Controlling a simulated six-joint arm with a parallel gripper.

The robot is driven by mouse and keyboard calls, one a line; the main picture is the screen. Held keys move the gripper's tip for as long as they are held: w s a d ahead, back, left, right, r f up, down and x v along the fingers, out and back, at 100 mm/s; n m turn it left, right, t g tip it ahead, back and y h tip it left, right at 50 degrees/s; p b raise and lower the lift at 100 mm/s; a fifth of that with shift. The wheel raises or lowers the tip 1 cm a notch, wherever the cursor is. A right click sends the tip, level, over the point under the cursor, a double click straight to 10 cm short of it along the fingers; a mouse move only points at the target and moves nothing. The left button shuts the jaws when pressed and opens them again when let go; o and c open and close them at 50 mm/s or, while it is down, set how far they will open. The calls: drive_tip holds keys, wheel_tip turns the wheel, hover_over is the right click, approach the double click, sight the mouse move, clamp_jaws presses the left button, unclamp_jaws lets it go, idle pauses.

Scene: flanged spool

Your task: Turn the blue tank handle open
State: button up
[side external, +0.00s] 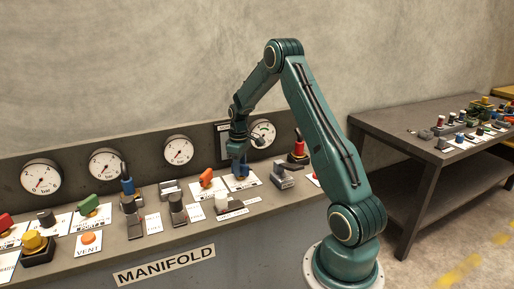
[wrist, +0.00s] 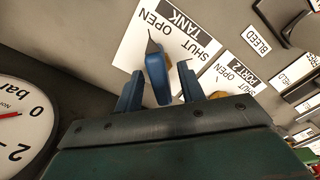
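The blue tank handle (wrist: 157,78) stands between my two fingers in the wrist view, above a white card (wrist: 125,52) marked TANK, OPEN and SHUT. My gripper (wrist: 158,88) is open around the handle, with a narrow gap visible on each side. I cannot tell whether either finger touches it. The handle's lower part is hidden by the gripper body. In the side view my gripper (side external: 239,162) is down at the panel, over the TANK card (side external: 241,184), and the handle is mostly hidden there.
A grey switch (side external: 282,177) and a red knob (side external: 298,146) stand to the right. Gauges line the back wall, one (side external: 263,134) just behind my gripper.

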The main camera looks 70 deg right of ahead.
wheel_tip(320, 180, up, 14)
idle(0.8)
drive_tip(key=s+a+r+t, duration=0.1)
drive_tip(key=s+a+r, duration=0.1)
drive_tip(key=a+r, duration=0.35)
drive_tip(key=s+a+r+t+h, duration=0.1)
drive_tip(key=s+a+r, duration=0.1)
drive_tip(key=a, duration=0.6)
drive_tip(key=s+a+r, duration=0.1)
drive_tip(key=a+r, duration=0.2)
drive_tip(key=a, duration=0.3)
drive_tip(key=s+a+f+t+y, duration=0.1)
drive_tip(key=s+a+t, duration=0.2)
drive_tip(key=s+a, duration=1)
drive_tip(key=shift+s+f+t, duration=0.3)
drive_tip(key=shift+s+f, duration=0.1)
drive_tip(key=shift+s, duration=0.65)
